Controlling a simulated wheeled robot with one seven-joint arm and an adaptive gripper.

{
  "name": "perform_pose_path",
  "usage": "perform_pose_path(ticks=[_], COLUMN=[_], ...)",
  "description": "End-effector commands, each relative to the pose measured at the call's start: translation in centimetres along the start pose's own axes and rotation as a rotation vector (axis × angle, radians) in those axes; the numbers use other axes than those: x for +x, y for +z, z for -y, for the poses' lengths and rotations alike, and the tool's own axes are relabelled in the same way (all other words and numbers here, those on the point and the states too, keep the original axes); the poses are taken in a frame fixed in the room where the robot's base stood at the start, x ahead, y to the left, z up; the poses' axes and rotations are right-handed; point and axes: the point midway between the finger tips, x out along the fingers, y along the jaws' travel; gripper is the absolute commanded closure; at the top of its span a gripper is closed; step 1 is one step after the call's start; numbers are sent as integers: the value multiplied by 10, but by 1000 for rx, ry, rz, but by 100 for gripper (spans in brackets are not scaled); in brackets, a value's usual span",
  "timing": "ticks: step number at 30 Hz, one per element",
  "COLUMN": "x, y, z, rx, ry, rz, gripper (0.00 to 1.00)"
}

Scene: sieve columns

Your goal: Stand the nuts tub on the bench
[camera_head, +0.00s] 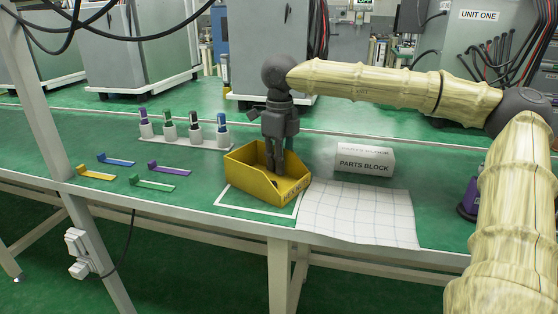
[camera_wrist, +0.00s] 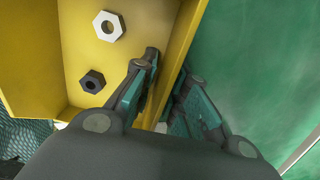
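The nuts tub (camera_head: 248,179) is a yellow open bin with lettering on its front, near the bench's front edge. It looks upright above or on a white outlined rectangle; whether its base touches the bench is unclear. My gripper (camera_head: 274,172) points straight down at it. In the wrist view, my gripper (camera_wrist: 170,75) has one finger inside the tub (camera_wrist: 75,50) and one outside, closed on a side wall between them. A light nut (camera_wrist: 108,26) and a dark nut (camera_wrist: 93,81) lie on the tub floor. The green bench (camera_head: 200,180) runs beneath.
A white block labelled PARTS BLOCK (camera_head: 364,162) and a gridded white sheet (camera_head: 357,214) lie to the right. A rack of several capped bottles (camera_head: 183,140) stands behind left. Several coloured strips (camera_head: 152,182) lie left. A bench post (camera_head: 70,160) stands at front left.

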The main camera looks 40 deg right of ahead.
Motion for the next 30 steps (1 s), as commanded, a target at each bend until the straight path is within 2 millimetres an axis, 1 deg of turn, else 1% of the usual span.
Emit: perform_pose_path(ticks=[13,17,27,30], x=[-1,-22,-84,-99], y=[0,1,1,0], z=[0,0,0,0], rx=[0,1,1,0], ry=[1,0,-1,-1], rz=[1,2,2,1], gripper=[73,73,73,73])
